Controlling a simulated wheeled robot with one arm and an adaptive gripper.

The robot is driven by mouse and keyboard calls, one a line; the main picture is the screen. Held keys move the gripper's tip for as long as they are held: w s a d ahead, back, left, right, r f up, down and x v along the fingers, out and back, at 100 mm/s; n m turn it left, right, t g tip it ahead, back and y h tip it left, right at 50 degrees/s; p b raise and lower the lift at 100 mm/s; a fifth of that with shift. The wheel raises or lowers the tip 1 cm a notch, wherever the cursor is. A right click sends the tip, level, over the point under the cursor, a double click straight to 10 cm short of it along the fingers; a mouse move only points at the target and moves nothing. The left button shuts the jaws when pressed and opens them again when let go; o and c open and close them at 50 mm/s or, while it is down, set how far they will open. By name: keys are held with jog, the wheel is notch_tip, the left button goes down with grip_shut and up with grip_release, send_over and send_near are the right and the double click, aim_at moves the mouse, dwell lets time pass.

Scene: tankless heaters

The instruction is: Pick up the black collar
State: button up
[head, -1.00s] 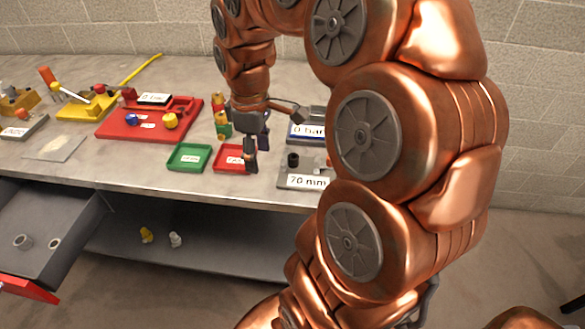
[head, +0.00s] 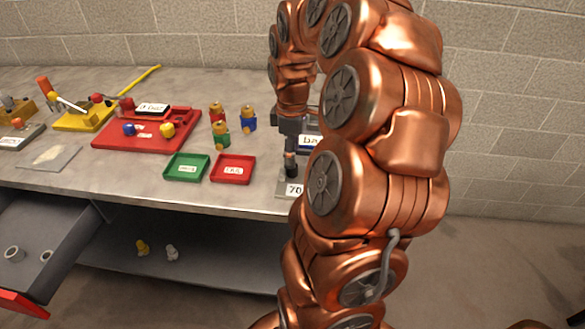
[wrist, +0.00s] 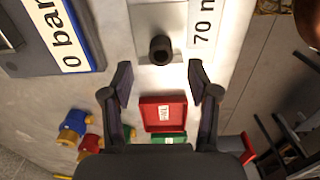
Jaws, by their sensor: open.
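The black collar (wrist: 161,50) is a short dark cylinder with a round opening, standing on a grey plate (wrist: 150,18) marked "70 m…" in the wrist view. My gripper (wrist: 160,72) is open, with one finger on each side of the picture. The collar shows just beyond the gap between the fingertips, about centred. In the head view my gripper (head: 290,160) is over the grey plate, and its dark fingers and the collar run together, so I cannot tell them apart. Nothing is seen held.
A red tray (head: 233,169) and a green tray (head: 187,167) lie to the left. Several blue, red and green pieces with yellow tops stand behind them. A "0 bar" block (wrist: 70,30) is beside the plate. An open drawer (head: 40,250) hangs lower left.

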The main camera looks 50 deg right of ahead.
jog(key=shift+f+p, duration=0.5)
jog(key=shift+f, duration=1.6)
grip_shut()
